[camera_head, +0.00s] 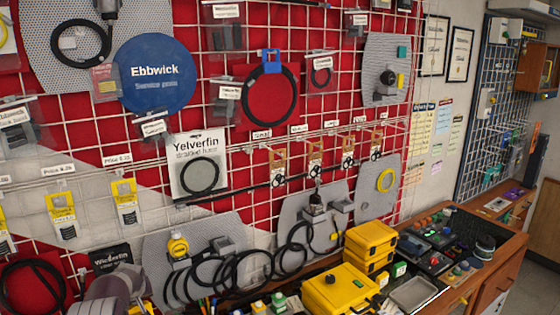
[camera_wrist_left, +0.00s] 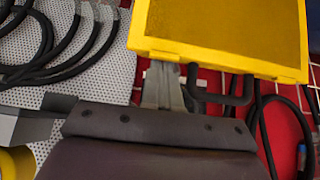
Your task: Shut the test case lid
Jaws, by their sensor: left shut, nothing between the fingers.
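A yellow panel with a raised rim and a darker yellow recessed face, which looks like the test case lid (camera_wrist_left: 225,30), fills the upper right of the left wrist view. A black handle (camera_wrist_left: 238,92) sits at its lower edge. My left gripper (camera_wrist_left: 168,82) is shut and empty, its grey fingers close below the panel's edge; I cannot tell if they touch it. In the head view my left arm (camera_head: 108,290) is at the bottom left, with a small yellow piece beside it at the frame's edge. The case body is not clearly visible. My right gripper is out of view.
Yellow cases (camera_head: 370,240) are stacked on the bench, with another yellow case (camera_head: 338,290) in front. A metal tray (camera_head: 413,293) lies to their right. Coiled black hoses (camera_head: 235,268) and a yellow gauge (camera_head: 177,245) stand before the wire-grid wall.

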